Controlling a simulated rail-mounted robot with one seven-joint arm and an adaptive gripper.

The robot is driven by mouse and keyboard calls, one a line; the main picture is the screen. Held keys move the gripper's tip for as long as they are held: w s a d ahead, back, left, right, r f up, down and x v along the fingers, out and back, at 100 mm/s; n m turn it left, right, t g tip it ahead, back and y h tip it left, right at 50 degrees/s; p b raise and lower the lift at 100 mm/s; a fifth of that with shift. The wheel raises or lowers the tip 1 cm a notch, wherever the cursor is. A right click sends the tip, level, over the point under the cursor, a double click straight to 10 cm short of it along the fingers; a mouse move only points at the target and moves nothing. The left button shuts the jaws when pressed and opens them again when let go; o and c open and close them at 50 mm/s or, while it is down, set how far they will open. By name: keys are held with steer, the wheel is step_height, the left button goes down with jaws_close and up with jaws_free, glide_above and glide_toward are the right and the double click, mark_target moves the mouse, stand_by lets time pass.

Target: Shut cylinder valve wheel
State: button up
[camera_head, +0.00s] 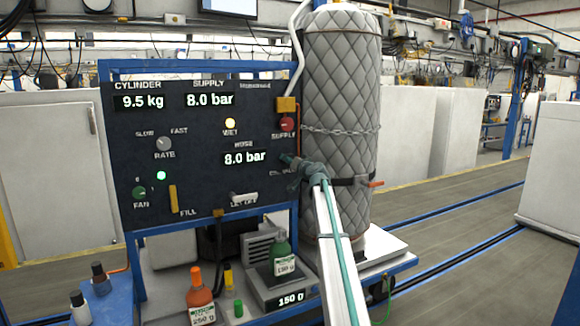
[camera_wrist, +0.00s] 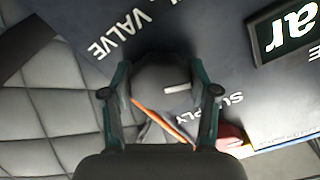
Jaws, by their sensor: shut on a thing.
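The cylinder valve wheel (camera_wrist: 152,74) is a dark round knob on the black panel, with a short white pointer mark on its face. It sits beside the "VALVE" lettering in the wrist view. My gripper (camera_wrist: 165,78) has one finger on each side of the wheel and is shut on it. In the head view my gripper (camera_head: 291,162) reaches the panel's right edge, below the red supply knob (camera_head: 287,124), and hides most of the wheel. The quilted grey cylinder (camera_head: 340,90) stands upright just right of the panel.
The panel (camera_head: 190,130) carries lit readouts, a rate knob (camera_head: 163,144), a fan knob (camera_head: 139,193) and levers. A chain crosses the cylinder. Below, a green bottle (camera_head: 283,258) stands on a scale (camera_head: 262,285), and an orange bottle (camera_head: 200,296) is nearby.

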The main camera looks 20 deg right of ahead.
steer(key=m+b, duration=0.1)
steer(key=m, duration=0.2)
steer(key=shift+m, duration=0.4)
steer(key=m, duration=0.3)
steer(key=shift+r+m, duration=0.1)
steer(key=shift+m, duration=0.2)
steer(key=m+p, duration=0.1)
steer(key=m, duration=0.3)
steer(key=shift+r, duration=0.1)
steer(key=shift+m+p, duration=0.6)
steer(key=shift+m, duration=0.9)
steer(key=o, duration=1.2)
steer(key=shift+c, duration=0.2)
steer(key=shift+s, duration=0.15)
